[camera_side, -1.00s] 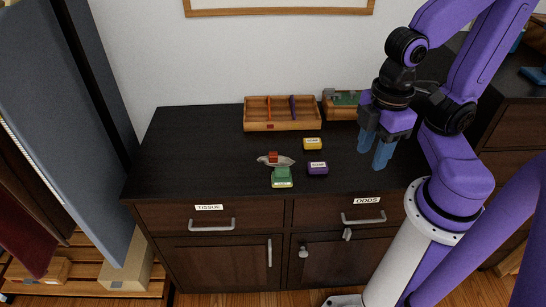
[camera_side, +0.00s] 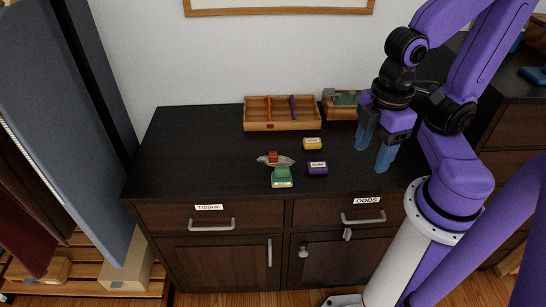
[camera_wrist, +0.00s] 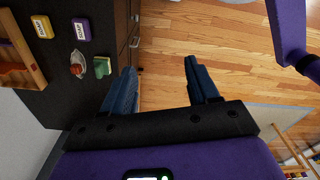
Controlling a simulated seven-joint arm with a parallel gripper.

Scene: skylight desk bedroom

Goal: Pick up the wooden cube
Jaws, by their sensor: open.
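No block is clearly recognisable as a plain wooden cube. A small reddish-brown block (camera_side: 273,156) sits on a grey, leaf-shaped dish (camera_side: 287,162) on the dark dresser top; it may be the cube, but its material is too small to tell. The block also shows at the left of the wrist view (camera_wrist: 77,69). My gripper (camera_side: 373,158) is open and empty, above the right part of the dresser, to the right of the block and apart from it. In the wrist view the space between the fingertips (camera_wrist: 160,68) holds only distant floor.
A wooden tray (camera_side: 282,126) with two sticks and another wooden box (camera_side: 343,113) stand behind. The dresser's left side is clear.

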